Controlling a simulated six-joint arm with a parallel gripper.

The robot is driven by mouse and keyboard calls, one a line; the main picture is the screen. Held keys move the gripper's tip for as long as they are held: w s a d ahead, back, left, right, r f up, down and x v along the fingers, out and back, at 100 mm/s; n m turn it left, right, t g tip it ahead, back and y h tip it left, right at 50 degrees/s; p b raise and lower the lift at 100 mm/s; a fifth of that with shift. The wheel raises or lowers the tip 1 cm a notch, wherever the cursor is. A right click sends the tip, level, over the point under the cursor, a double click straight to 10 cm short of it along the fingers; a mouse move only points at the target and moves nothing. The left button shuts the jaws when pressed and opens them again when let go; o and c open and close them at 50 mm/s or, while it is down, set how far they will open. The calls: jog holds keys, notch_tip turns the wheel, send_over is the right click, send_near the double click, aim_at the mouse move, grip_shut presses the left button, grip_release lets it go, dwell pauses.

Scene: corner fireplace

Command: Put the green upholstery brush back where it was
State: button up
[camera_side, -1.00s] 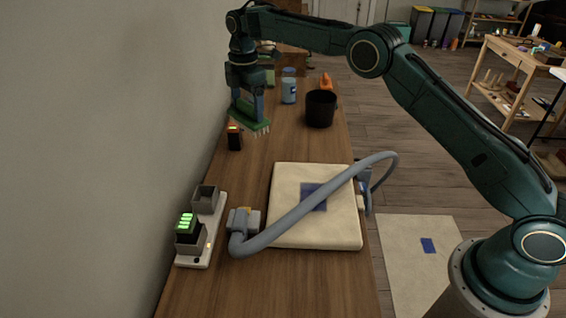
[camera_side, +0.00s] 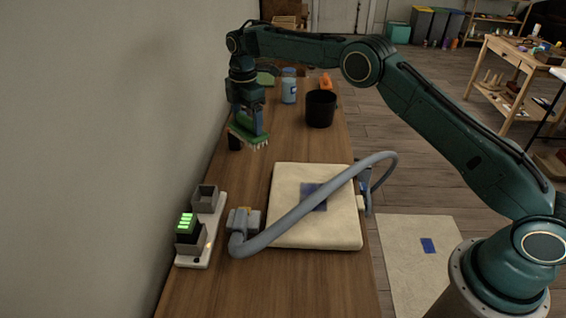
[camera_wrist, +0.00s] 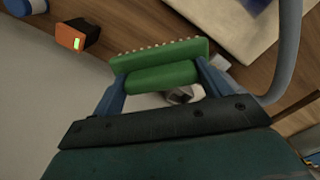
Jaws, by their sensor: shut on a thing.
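The green upholstery brush (camera_side: 247,131) is held above the left side of the wooden bench, with its pale bristles pointing down. My gripper (camera_side: 247,122) is shut on it. In the wrist view the brush (camera_wrist: 160,66) lies between the two blue fingers of my gripper (camera_wrist: 165,78). In the side view the brush partly covers a small dark block (camera_side: 234,142) on the bench. The wrist view shows that block with an orange face and a green light (camera_wrist: 75,37).
A cream cushion (camera_side: 283,228) with a blue patch lies on the bench, crossed by a grey hose (camera_side: 290,219). A white charging base (camera_side: 214,236) stands front left. A black pot (camera_side: 320,108), a blue-white bottle (camera_side: 289,88) and an orange item (camera_side: 326,80) stand farther back. The wall borders the left.

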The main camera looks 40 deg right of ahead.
notch_tip(320, 180, down, 10)
jog(key=shift+f, duration=0.25)
jog(key=shift+f, duration=0.1)
jog(key=shift+f, duration=2.05)
jog(key=shift+f, duration=0.1)
jog(key=o, duration=0.9)
jog(key=shift+o, duration=0.2)
notch_tip(320, 180, up, 12)
jog(key=shift+r, duration=0.15)
